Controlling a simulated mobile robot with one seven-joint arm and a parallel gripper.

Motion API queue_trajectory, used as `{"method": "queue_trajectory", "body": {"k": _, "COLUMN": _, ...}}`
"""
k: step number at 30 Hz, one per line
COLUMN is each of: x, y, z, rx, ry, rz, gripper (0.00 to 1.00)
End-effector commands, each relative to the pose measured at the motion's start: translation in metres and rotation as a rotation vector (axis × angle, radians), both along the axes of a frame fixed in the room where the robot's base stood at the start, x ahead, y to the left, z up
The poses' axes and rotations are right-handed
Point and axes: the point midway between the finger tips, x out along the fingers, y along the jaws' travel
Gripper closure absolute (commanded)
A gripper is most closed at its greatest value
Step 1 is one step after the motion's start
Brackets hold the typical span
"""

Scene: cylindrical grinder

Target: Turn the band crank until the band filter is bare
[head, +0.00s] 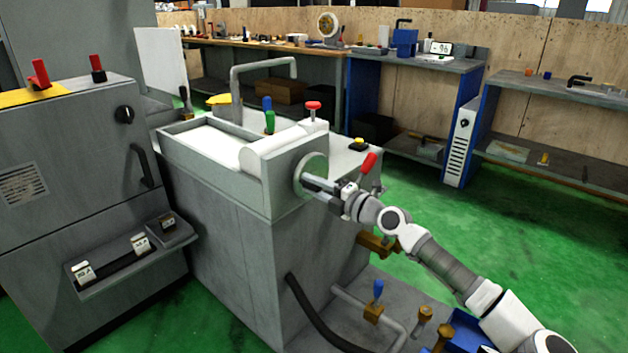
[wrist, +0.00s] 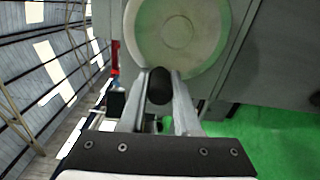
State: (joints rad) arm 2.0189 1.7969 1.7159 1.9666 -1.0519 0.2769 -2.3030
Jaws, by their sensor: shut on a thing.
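The band crank (head: 311,174) is a pale round disc on the end face of the grey filter tank. In the wrist view the crank disc (wrist: 178,30) fills the top middle, with a dark handle knob (wrist: 160,90) in front of its lower part. My gripper (head: 318,185) reaches the disc from the right. In the wrist view its two fingers (wrist: 160,76) are shut on the dark knob, one on each side. The band filter (head: 203,143) shows as a pale flat surface in the tank's top, beside a white roll (head: 283,143). I cannot tell whether any dirt lies on it.
A bent pipe (head: 262,66) rises over the tank. A grey cabinet (head: 85,200) stands at left. Valves, a hose (head: 310,315) and a blue bin (head: 466,330) lie low. Green floor is free at right.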

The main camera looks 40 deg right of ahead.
Motion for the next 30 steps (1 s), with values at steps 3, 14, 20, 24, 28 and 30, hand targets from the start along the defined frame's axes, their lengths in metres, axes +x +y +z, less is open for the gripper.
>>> {"method": "queue_trajectory", "body": {"k": 3, "x": 0.0, "y": 0.0, "z": -0.006, "rx": -0.099, "ry": -0.01, "rz": -0.001, "gripper": 1.0}}
{"method": "queue_trajectory", "body": {"k": 14, "x": 0.0, "y": 0.0, "z": -0.017, "rx": -0.329, "ry": -0.028, "rz": -0.002, "gripper": 1.0}}
{"method": "queue_trajectory", "body": {"k": 20, "x": 0.0, "y": 0.0, "z": -0.02, "rx": -0.39, "ry": -0.033, "rz": -0.002, "gripper": 1.0}}
{"method": "queue_trajectory", "body": {"k": 24, "x": 0.0, "y": -0.001, "z": -0.021, "rx": -0.409, "ry": -0.034, "rz": -0.003, "gripper": 1.0}}
{"method": "queue_trajectory", "body": {"k": 28, "x": 0.0, "y": -0.001, "z": -0.021, "rx": -0.414, "ry": -0.035, "rz": -0.003, "gripper": 1.0}}
{"method": "queue_trajectory", "body": {"k": 30, "x": 0.0, "y": -0.001, "z": -0.021, "rx": -0.415, "ry": -0.035, "rz": -0.003, "gripper": 1.0}}
